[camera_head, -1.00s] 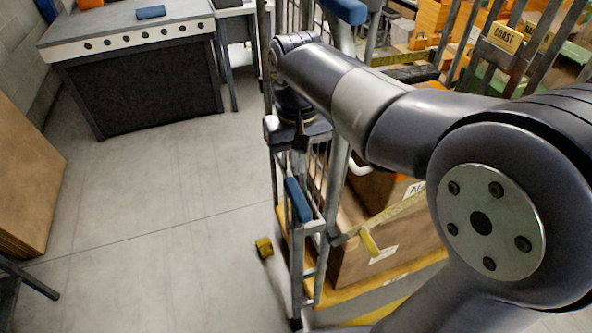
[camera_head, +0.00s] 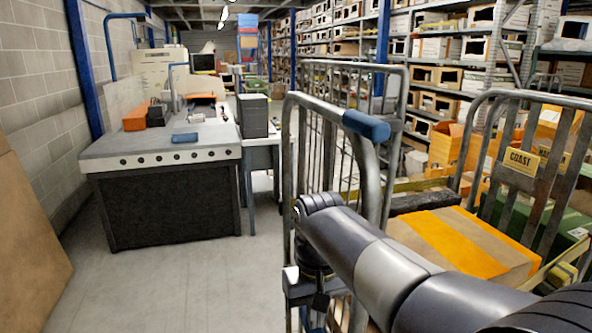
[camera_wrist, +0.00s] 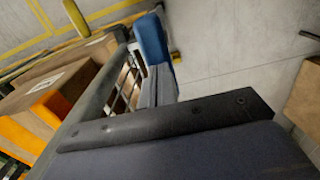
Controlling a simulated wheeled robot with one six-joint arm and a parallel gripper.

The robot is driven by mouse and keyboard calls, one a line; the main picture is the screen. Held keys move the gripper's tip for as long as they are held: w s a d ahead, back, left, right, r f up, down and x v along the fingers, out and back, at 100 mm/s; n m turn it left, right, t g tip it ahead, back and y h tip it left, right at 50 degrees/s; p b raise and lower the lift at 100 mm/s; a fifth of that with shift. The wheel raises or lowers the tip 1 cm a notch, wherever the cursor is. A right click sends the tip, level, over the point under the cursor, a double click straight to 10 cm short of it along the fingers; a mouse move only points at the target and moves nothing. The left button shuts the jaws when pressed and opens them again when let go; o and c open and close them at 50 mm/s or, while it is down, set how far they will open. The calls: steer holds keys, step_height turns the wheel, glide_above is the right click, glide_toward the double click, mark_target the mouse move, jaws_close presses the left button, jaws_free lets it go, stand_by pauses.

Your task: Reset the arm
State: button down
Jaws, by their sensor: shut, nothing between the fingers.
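My arm (camera_head: 385,274) reaches from the lower right of the head view toward the roll cage trolley (camera_head: 293,155) with a blue handle grip (camera_head: 366,126). Its far joint is in front of the trolley's bars. My gripper (camera_head: 319,303) hangs below that joint at the bottom edge, shut and only partly in view. In the wrist view a dark bolted part of my gripper (camera_wrist: 165,124) fills the lower middle, with nothing seen held. Beyond it are trolley bars and a blue grip (camera_wrist: 151,40); whether they touch my gripper cannot be told.
A taped carton (camera_head: 460,241) lies in the trolley area at right. A grey workbench (camera_head: 170,150) is at left, a brown board (camera_head: 30,240) at the left edge. The floor (camera_head: 190,285) between them is clear.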

steer(key=shift+r+p, duration=0.65)
steer(key=shift+p, duration=0.05)
steer(key=shift+f, duration=0.15)
step_height(320, 180, up, 6)
steer(key=p, duration=0.6)
step_height(320, 180, down, 8)
steer(key=b, duration=0.7)
step_height(320, 180, up, 14)
steer(key=p, duration=1)
steer(key=shift+r, duration=0.2)
steer(key=shift+r, duration=0.1)
